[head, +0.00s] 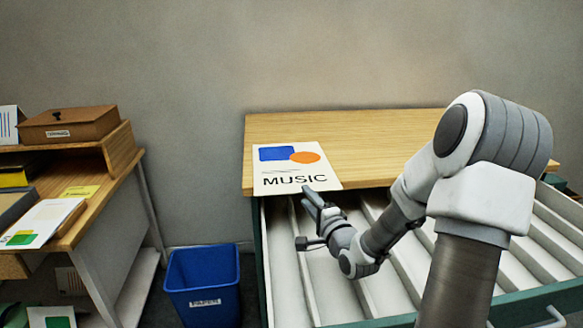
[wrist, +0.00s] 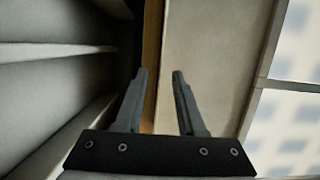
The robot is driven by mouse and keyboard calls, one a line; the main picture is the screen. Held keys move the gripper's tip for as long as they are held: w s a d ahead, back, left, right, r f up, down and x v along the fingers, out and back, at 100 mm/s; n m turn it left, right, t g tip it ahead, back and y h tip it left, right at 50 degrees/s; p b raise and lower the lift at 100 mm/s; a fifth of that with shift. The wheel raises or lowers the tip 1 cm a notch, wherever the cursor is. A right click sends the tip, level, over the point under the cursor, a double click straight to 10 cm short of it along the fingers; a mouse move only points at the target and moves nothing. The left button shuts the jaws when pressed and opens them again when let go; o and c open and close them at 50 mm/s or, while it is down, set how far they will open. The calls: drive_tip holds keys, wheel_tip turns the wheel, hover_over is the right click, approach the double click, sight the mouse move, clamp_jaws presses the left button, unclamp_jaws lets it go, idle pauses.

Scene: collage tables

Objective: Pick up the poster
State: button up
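The poster (head: 291,172) is a white sheet with a blue shape, an orange oval and the word MUSIC. It lies flat on the wooden cabinet top (head: 375,140), with its lower edge at the front edge of the top. My gripper (head: 308,192) is just in front of the poster's lower right part, above the open drawer. In the wrist view my gripper (wrist: 158,75) has its fingers apart, with a strip of the wooden edge (wrist: 152,60) showing between them. I cannot make out the poster in the wrist view, nor whether a finger touches it.
The open drawer (head: 320,278) has several white dividers under my arm. A blue PAPER bin (head: 203,275) stands on the floor to the left. A desk (head: 100,205) at the left holds a brown box (head: 68,124) and papers. The cabinet top right of the poster is bare.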

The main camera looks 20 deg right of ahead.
drive_tip(key=shift+w+d+b, duration=0.1)
drive_tip(key=shift+w+b, duration=0.35)
drive_tip(key=shift+w, duration=1.55)
clamp_jaws()
